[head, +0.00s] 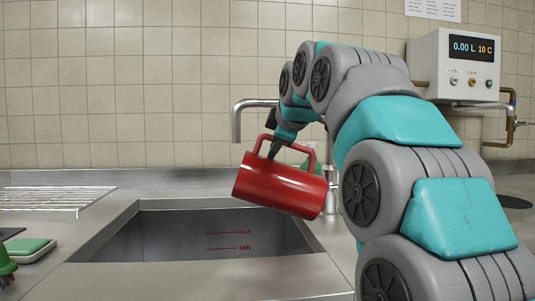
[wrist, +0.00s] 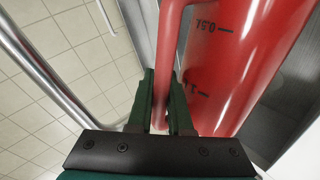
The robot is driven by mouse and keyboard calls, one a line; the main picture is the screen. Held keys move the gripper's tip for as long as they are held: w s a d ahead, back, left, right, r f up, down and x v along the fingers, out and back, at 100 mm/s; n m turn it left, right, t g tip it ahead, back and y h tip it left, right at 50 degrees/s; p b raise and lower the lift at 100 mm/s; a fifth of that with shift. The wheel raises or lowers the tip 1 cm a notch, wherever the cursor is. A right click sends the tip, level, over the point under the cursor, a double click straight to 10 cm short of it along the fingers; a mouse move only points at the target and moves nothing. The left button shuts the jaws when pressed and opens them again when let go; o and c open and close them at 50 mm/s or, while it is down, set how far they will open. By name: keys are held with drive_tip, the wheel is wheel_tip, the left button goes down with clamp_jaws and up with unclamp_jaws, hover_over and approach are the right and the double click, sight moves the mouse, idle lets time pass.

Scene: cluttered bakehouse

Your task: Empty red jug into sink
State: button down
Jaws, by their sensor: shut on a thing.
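The red jug (head: 278,187) is tipped far over, nearly on its side, above the right part of the sink (head: 165,228). Its handle (head: 258,144) is on the upper side. My gripper (head: 274,150) is shut on this handle. The wrist view shows the fingers (wrist: 163,100) on both sides of the handle, and dark volume marks on the jug's body (wrist: 235,60). No stream is visible, and the jug's inside is hidden. The sink's back wall carries MAX and MIN marks; its floor is mostly hidden.
A metal tap (head: 238,120) stands behind the jug. A wall box (head: 460,65) reads 0.00 L, 10 C. My arm covers the right side.

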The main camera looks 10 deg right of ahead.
drive_tip(key=d+m+y, duration=0.1)
drive_tip(key=d+r+m+t+y, duration=0.1)
drive_tip(key=d, duration=0.1)
drive_tip(key=d+r+m+y, duration=0.1)
drive_tip(key=y, duration=0.1)
drive_tip(key=shift+s+d+m+t, duration=0.25)
drive_tip(key=shift+s+m+t, duration=0.05)
drive_tip(key=shift+m, duration=0.1)
drive_tip(key=shift+a+f+m+y+b, duration=0.15)
drive_tip(key=shift+f+m+y+b, duration=0.15)
drive_tip(key=shift+f+b, duration=0.65)
drive_tip(key=f+m+t+y+b, duration=0.1)
drive_tip(key=b, duration=0.1)
drive_tip(key=f+m+t+b, duration=0.1)
drive_tip(key=f+m+b, duration=0.1)
drive_tip(key=b, duration=0.1)
drive_tip(key=shift+w+a+y+b, duration=0.1)
drive_tip(key=shift+a+y+b, duration=0.1)
drive_tip(key=shift+y+b, duration=0.15)
drive_tip(key=shift+f+m+t+y+b, duration=0.35)
drive_tip(key=shift+m+t+b, duration=0.25)
drive_tip(key=shift+m+b, duration=0.4)
